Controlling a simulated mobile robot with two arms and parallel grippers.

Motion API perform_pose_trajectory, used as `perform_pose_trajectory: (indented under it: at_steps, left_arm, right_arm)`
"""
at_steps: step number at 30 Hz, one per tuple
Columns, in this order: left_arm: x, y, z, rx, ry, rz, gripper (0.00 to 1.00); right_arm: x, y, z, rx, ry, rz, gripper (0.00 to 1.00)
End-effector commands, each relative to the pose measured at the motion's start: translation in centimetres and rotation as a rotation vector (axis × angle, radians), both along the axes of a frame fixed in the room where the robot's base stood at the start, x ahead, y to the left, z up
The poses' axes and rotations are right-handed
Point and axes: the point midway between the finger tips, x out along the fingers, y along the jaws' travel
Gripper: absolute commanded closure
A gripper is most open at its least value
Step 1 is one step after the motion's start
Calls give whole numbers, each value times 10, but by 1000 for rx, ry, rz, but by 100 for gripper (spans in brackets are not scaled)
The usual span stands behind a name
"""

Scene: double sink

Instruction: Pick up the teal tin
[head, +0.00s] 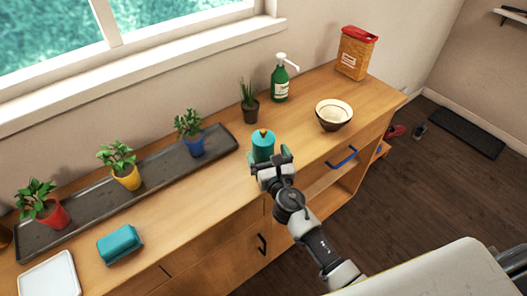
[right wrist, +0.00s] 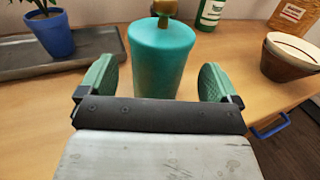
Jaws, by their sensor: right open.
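The teal tin (head: 263,142) is a cylinder with a small brass-coloured knob on top, standing upright on the wooden counter. In the right wrist view the tin (right wrist: 161,58) is just ahead, between the lines of the two green finger pads. My right gripper (head: 272,160) is open at the near side of the tin. In the right wrist view the open gripper (right wrist: 157,82) has a pad at each side, with gaps between pads and tin. The tin's lower part is hidden behind the gripper. My left gripper is not in view.
A dark tray (head: 80,215) with potted plants lies left of the tin. A small potted plant (head: 249,103), a green pump bottle (head: 280,84), a bowl (head: 333,114) and a red-topped box (head: 355,53) stand behind and right. A teal block-like container (head: 120,243) sits front left.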

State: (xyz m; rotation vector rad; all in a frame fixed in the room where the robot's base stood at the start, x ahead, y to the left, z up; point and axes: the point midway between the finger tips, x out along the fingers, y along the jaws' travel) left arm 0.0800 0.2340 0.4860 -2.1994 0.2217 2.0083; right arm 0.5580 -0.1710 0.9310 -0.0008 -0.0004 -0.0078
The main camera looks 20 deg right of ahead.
Motion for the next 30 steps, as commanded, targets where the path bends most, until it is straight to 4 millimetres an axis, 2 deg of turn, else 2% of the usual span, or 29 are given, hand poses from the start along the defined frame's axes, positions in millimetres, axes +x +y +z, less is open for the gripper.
perform_pose_trajectory:
  at_steps: [3,6,16,27,30]
  left_arm:
    - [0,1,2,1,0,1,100]
    - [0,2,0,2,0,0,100]
    - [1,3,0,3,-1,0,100]
    - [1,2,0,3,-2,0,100]
    - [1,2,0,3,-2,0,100]
  right_arm:
    - [21,1,3,2,-2,0,7]
    - [33,0,1,2,-1,-1,7]
    - [40,0,1,2,1,0,9]
    - [39,0,1,1,0,0,63]
    - [39,0,1,1,0,0,63]
